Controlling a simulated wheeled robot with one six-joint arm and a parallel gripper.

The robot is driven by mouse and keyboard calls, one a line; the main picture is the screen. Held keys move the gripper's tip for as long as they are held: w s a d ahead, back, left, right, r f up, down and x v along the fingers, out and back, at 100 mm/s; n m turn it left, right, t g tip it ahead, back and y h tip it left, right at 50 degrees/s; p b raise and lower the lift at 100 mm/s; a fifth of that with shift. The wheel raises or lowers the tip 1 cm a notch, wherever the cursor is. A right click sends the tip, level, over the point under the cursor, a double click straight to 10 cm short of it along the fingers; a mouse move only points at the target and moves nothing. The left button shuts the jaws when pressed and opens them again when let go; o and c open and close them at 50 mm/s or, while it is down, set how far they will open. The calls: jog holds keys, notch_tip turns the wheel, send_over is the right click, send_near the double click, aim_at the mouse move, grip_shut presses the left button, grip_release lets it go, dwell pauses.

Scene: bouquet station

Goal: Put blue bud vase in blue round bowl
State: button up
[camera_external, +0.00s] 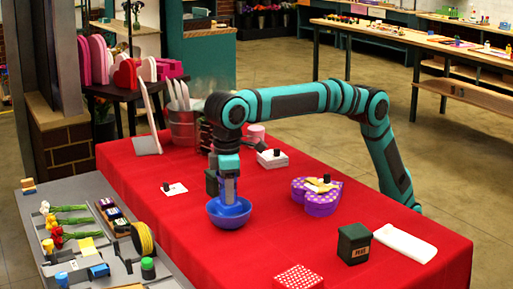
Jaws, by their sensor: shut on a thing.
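The blue round bowl (229,220) stands on the red table, left of the middle. My gripper (230,200) points straight down over the bowl, with its fingertips at or inside the rim. It is shut on the blue bud vase, which is mostly hidden by the fingers and the bowl's near wall. I cannot tell whether the vase touches the bowl's floor.
A purple dotted heart box (322,202) lies right of the bowl. A dark green box (353,243), a white cloth (404,243) and a red dotted box (298,278) are nearer the front right. A metal bucket (183,130) stands behind. A grey side table (97,238) holds flowers and spools.

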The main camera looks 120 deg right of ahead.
jog(key=shift+f, duration=1.3)
jog(key=shift+f, duration=0.15)
jog(key=o, duration=1.2)
jog(key=shift+r, duration=6.15)
jog(key=shift+r, duration=0.1)
